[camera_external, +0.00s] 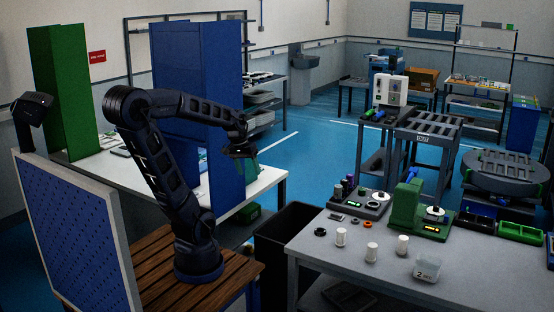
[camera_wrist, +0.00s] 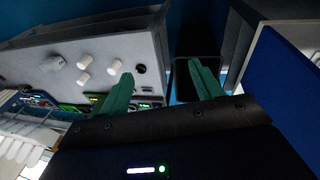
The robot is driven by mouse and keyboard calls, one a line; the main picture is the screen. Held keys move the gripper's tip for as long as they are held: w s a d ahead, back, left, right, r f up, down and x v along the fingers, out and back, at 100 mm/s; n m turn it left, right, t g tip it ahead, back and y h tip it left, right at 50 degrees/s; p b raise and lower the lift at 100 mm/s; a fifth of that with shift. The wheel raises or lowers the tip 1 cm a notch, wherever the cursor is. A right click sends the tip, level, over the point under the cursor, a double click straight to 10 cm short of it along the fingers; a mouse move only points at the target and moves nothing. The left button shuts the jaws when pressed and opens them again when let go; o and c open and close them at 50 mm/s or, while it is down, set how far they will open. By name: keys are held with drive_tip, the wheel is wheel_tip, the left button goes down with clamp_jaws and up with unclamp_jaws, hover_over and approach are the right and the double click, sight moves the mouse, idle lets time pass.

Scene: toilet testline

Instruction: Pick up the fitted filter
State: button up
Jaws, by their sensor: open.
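Three white cylinders that look like filters stand upright on the grey table (camera_external: 310,258): a left one (camera_external: 341,237), a front one (camera_external: 371,252) and a right one (camera_external: 402,244). Behind them is a green device (camera_external: 405,208) with a white round part (camera_external: 435,213); beside it is a dark fixture (camera_external: 358,203) with a pale disc. I cannot tell which piece is the fitted filter. My gripper (camera_external: 243,158) is open and empty, left of the grey table. In the wrist view its teal fingers (camera_wrist: 163,80) are spread, with the cylinders (camera_wrist: 84,61) beyond them to the left.
A black bin (camera_external: 285,240) stands between my base and the grey table. A tall blue panel (camera_external: 222,110) stands close behind my arm.

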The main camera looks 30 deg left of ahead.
drive_tip(key=w+d+f+n+g+h, duration=0.35)
drive_tip(key=w+d+f+h, duration=0.2)
drive_tip(key=d+f, duration=0.3)
drive_tip(key=n+h, duration=0.8)
drive_tip(key=n, duration=0.1)
approach(341, 235)
drive_tip(key=s+a+r, duration=0.4)
drive_tip(key=r, duration=0.2)
drive_tip(key=w+f+n+t, duration=0.1)
drive_tip(key=f+n, duration=0.1)
drive_tip(key=f, duration=0.1)
drive_tip(key=w+d+f+n+t+h, duration=0.1)
drive_tip(key=f, duration=0.2)
drive_tip(key=w+d+f+n+t+h, duration=0.1)
drive_tip(key=w+f+n, duration=0.1)
drive_tip(key=f, duration=0.1)
drive_tip(key=shift+d+n+t, duration=0.2)
drive_tip(key=shift+n+t, duration=0.15)
drive_tip(key=shift+w+d, duration=0.2)
drive_tip(key=shift+d, duration=2.5)
drive_tip(key=shift+w+d, duration=0.2)
drive_tip(key=shift+d, duration=2.45)
drive_tip(key=c, duration=1.1)
wheel_tip(341, 235, up, 20)
drive_tip(key=shift+f, duration=0.1)
